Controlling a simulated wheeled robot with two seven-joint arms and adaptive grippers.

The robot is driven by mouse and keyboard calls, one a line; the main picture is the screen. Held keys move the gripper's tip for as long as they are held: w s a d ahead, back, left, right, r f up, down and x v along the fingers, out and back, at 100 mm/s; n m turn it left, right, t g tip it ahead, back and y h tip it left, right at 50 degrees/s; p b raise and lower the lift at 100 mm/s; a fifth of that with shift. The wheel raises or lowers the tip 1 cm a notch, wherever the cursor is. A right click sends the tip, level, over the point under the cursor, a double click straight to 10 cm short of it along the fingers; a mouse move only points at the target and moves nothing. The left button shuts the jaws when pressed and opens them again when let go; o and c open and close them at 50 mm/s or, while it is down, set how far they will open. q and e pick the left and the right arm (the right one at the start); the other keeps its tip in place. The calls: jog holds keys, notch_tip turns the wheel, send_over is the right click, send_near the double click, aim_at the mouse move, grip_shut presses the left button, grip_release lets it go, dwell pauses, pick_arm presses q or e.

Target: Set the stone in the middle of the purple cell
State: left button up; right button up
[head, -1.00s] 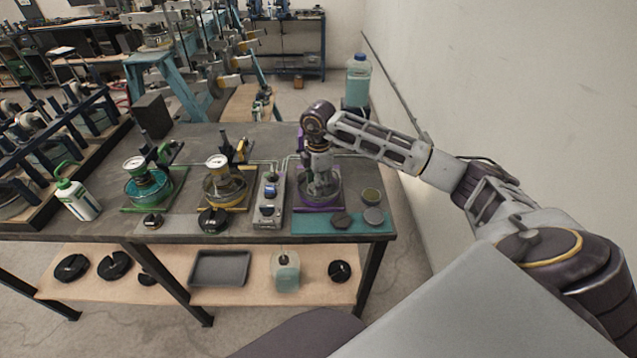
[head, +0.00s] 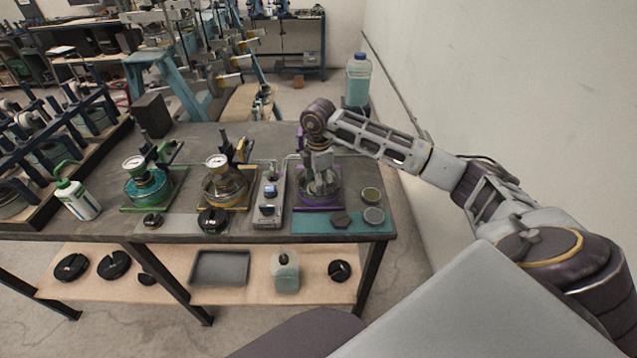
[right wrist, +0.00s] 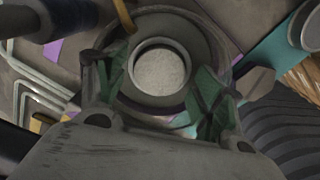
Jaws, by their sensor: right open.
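The purple cell (head: 304,199), a round clear-walled dish on a purple base, stands near the right end of the bench. My right gripper (head: 321,188) points down into it from above. In the right wrist view a pale round disc with a grey rim, seemingly the stone (right wrist: 160,72), lies flat near the middle of the round grey cell floor. The open green-padded fingers of my right gripper (right wrist: 160,95) stand on either side of it, apparently apart from it. In the head view the gripper hides the disc. My left gripper is not in view.
A teal mat (head: 318,226) in front of the cell holds a dark hexagonal piece (head: 340,219) and a grey round dish (head: 373,216). A grey control box (head: 268,201) and the yellow cell (head: 225,188) stand to the left. The wall is at the right.

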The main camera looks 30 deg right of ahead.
notch_tip(320, 180, up, 12)
jog(key=shift+f, duration=0.15)
dwell(0.5)
jog(key=shift+f, duration=0.1)
dwell(0.6)
